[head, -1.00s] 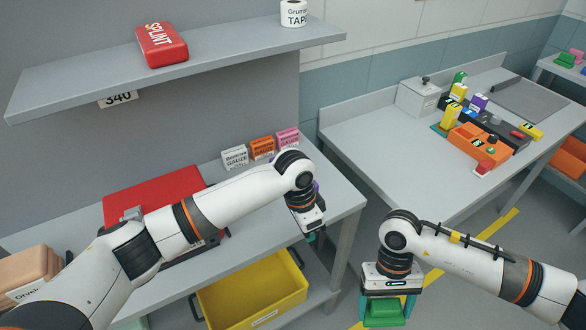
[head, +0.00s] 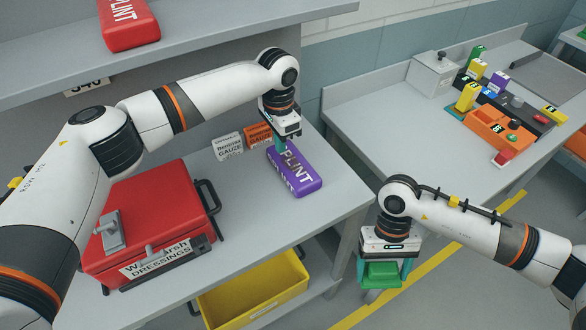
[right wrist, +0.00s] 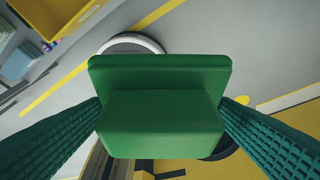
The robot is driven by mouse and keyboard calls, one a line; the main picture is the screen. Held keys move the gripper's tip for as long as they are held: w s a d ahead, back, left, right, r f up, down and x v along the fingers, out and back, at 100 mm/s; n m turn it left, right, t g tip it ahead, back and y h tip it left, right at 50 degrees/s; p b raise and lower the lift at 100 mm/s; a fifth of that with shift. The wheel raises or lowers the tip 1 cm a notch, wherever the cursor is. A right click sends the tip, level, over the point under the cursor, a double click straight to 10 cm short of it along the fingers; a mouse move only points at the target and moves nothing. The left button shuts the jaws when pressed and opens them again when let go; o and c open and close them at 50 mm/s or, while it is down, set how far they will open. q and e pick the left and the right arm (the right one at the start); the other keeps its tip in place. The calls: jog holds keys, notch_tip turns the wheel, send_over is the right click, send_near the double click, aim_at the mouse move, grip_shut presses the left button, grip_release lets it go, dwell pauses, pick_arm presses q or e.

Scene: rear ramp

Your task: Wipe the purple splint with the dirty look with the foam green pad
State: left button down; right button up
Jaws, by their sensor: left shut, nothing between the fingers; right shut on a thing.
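The purple splint (head: 307,185) lies on the grey bench near its right end, with white lettering on top. A dull brownish patch seems to show by the lettering near its far end; the detail is small. My left gripper (head: 281,146) points down at the splint's far end, shut and empty. It overlaps the splint's edge in the picture; I cannot tell whether it touches. My right gripper (head: 384,275) is shut on the foam green pad (head: 381,274), held in the air right of the bench. The right wrist view shows the pad (right wrist: 160,110) between both fingers.
A red dressings case (head: 160,205) stands on the bench to the left. White (head: 228,146) and orange (head: 257,134) gauze boxes stand at the back. A red splint (head: 130,22) lies on the shelf above. A yellow bin (head: 255,290) sits below.

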aim_at(281, 162)
pick_arm(q)
jog(key=f+b, duration=0.2)
jog(key=f, duration=0.1)
jog(key=shift+w+f+b, duration=0.2)
jog(key=shift+f+b, duration=0.1)
jog(key=shift+b, duration=0.1)
pick_arm(e)
jog(key=f, duration=0.3)
jog(key=shift+w+f, duration=0.2)
jog(key=shift+f, duration=0.2)
pick_arm(q)
jog(key=shift+s+r, duration=0.15)
pick_arm(e)
jog(key=shift+s+r, duration=0.1)
pick_arm(q)
jog(key=shift+f, duration=0.6)
dwell(0.7)
jog(key=shift+r, duration=0.1)
notch_tip(281, 162, up, 6)
jog(key=p, duration=0.6)
pick_arm(e)
notch_tip(281, 162, up, 6)
pick_arm(q)
jog(key=shift+f, duration=0.2)
pick_arm(e)
jog(key=shift+f, duration=0.2)
